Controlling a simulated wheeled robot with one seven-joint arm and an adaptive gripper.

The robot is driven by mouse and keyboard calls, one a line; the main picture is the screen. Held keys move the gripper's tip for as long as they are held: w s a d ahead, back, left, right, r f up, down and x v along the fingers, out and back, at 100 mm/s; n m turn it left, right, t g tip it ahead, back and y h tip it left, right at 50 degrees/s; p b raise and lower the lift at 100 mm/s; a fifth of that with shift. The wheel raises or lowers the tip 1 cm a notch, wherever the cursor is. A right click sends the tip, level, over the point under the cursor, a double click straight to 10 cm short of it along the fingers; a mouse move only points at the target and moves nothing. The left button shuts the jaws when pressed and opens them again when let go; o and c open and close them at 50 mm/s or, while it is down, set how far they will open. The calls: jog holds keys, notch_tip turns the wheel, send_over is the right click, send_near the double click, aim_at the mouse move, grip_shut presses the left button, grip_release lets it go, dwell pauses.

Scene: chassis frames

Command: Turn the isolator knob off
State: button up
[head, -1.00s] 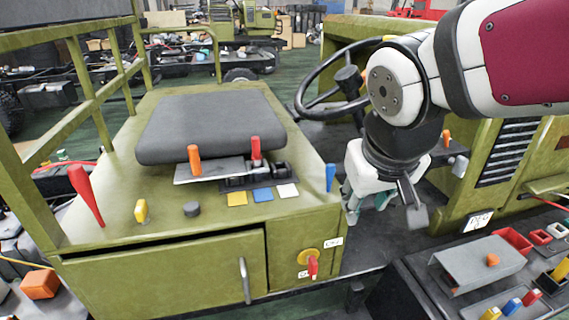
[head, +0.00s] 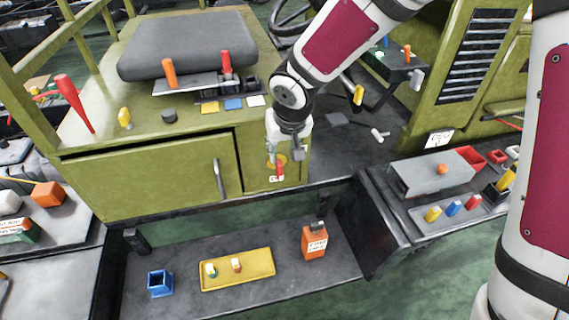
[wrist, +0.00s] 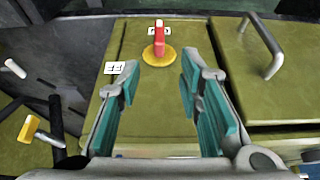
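The isolator knob is a red handle (wrist: 158,42) on a yellow round plate (wrist: 158,57), set on the green front panel beside the cabinet door. In the head view the red handle (head: 280,170) shows just below my gripper (head: 275,152), which partly hides the yellow plate. In the wrist view my gripper (wrist: 160,78) is open, with its teal finger pads wide apart and nothing between them. The knob lies beyond the fingertips, roughly centred between them. I cannot tell whether any finger touches it.
A cabinet door handle (head: 219,180) stands out to the left of the knob. Below are a yellow tray (head: 237,283), a blue cup (head: 160,283) and an orange bottle (head: 314,240) on a dark shelf. A grey bracket (head: 430,172) is at the right.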

aim_at(280, 165)
jog(key=b+x, duration=0.1)
jog(key=x, duration=1.2)
jog(key=shift+s+b, duration=0.1)
jog(key=shift+b, duration=0.2)
jog(key=shift+c, duration=0.5)
grip_shut()
